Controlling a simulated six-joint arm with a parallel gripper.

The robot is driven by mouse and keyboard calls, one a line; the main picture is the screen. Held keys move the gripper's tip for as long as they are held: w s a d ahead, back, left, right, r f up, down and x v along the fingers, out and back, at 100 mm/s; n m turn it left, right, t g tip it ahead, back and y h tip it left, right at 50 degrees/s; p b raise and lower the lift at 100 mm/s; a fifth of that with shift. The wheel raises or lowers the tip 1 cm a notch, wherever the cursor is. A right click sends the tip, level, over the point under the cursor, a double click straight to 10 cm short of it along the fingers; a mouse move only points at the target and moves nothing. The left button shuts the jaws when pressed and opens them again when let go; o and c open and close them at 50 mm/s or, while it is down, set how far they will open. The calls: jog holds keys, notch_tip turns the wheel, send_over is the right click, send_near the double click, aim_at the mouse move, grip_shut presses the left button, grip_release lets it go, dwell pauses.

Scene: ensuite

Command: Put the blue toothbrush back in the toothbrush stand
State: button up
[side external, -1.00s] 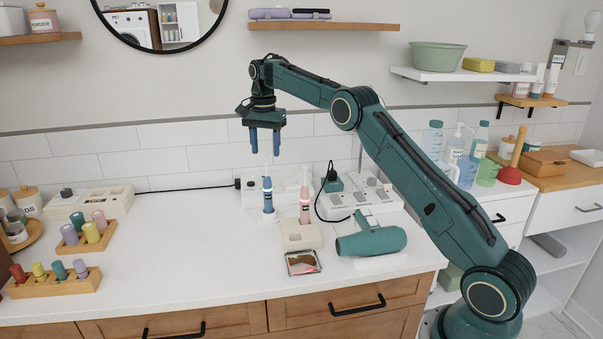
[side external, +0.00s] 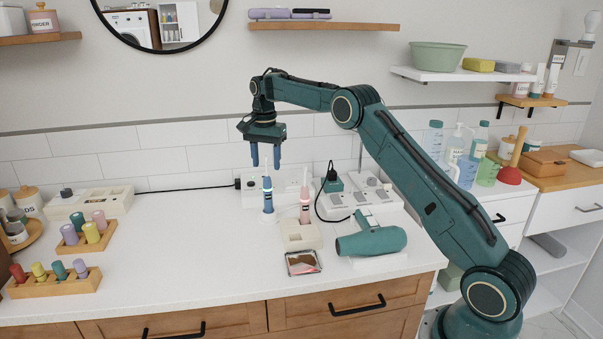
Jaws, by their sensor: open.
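The blue toothbrush (side external: 268,196) stands upright on the white counter, with its pale head pointing up. My gripper (side external: 266,165) is open and points down over it. The brush's head is at the fingertips and appears between them; contact cannot be made out. The white toothbrush stand (side external: 301,238) is just to the right and nearer the front. A pink toothbrush (side external: 305,206) stands upright at its back.
A mirror-like tray (side external: 303,263) lies in front of the stand. A teal hair dryer (side external: 371,238) lies to the right. White boxes and a black cable (side external: 322,200) are behind. Wooden racks of colored rolls (side external: 54,285) are at left. The counter's front middle is clear.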

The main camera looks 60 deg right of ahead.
aim_at(267, 177)
jog(key=shift+f, duration=1.7)
grip_shut()
